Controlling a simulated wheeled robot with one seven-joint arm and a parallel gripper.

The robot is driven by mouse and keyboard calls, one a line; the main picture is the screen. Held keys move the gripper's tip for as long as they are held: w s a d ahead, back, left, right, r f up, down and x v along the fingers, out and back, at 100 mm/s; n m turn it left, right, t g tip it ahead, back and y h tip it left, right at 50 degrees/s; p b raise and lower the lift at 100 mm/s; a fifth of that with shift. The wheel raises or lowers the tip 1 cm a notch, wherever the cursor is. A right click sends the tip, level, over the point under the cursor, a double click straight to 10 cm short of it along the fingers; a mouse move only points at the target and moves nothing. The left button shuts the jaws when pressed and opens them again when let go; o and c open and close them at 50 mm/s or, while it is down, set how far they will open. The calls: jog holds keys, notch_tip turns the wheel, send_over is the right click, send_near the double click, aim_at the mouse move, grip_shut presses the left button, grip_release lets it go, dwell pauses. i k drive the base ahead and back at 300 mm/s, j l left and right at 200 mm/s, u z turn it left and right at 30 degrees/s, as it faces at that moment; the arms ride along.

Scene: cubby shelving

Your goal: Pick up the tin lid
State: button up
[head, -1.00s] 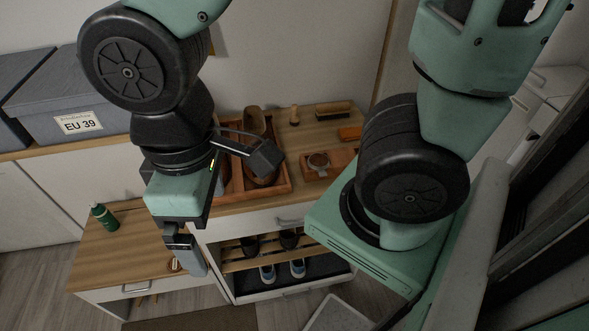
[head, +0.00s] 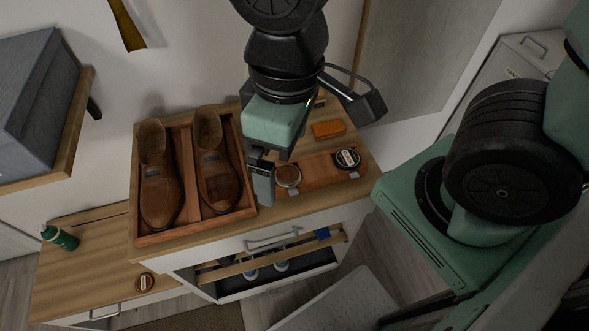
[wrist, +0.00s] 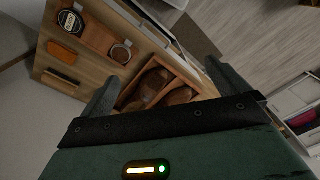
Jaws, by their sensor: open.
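An open round tin (head: 287,175) and a black labelled tin (head: 347,158) sit on a wooden tray (head: 318,174) beside my gripper; both also show in the wrist view.
A wooden box (head: 196,226) with two brown shoes stands left of my gripper. A green bottle (head: 60,238) stands on the low bench (head: 85,270). An orange block (head: 328,129) lies behind the tray. The bench between bottle and lid is clear.

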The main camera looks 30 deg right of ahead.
aim_at(145, 283)
jog(key=i+j, duration=0.15)
jog(key=j, duration=0.8)
jog(key=i+j+z, duration=0.1)
jog(key=j, duration=0.85)
jog(key=i+j, duration=0.1)
jog(key=j, duration=0.85)
jog(key=i+j+z, duration=0.1)
jog(key=j, duration=0.85)
jog(key=j+z, duration=0.15)
jog(key=z, duration=1.25)
